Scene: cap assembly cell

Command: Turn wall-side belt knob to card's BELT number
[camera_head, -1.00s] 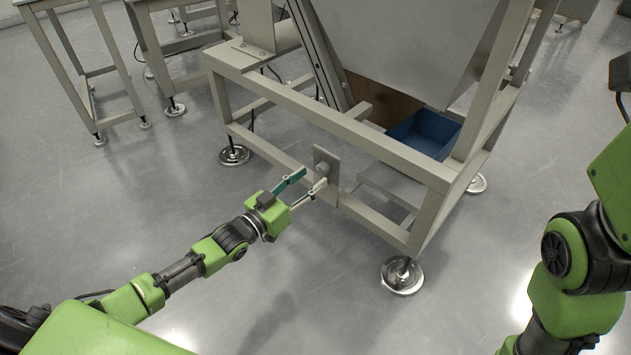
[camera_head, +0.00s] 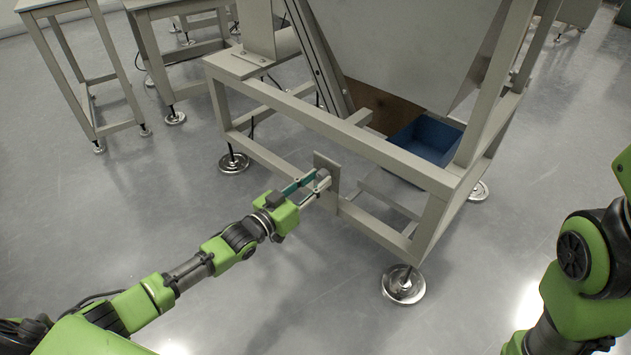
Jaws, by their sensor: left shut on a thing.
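The grey belt knob (camera_head: 324,174) sits on a small upright grey plate (camera_head: 328,164) fixed to the lower rail of the machine frame. My left gripper (camera_head: 318,181) reaches it from the left and is shut on the knob, its fingers on either side. The fingers hide part of the knob, and no number or pointer on it can be read. The card is not in view. My right arm shows at the right edge, but its gripper is out of view.
The grey machine frame (camera_head: 300,113) stands on round metal feet (camera_head: 403,284). A blue bin (camera_head: 428,138) sits inside it under a sloped metal panel (camera_head: 415,45). Grey tables (camera_head: 75,8) stand at the back left. The floor in front is clear.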

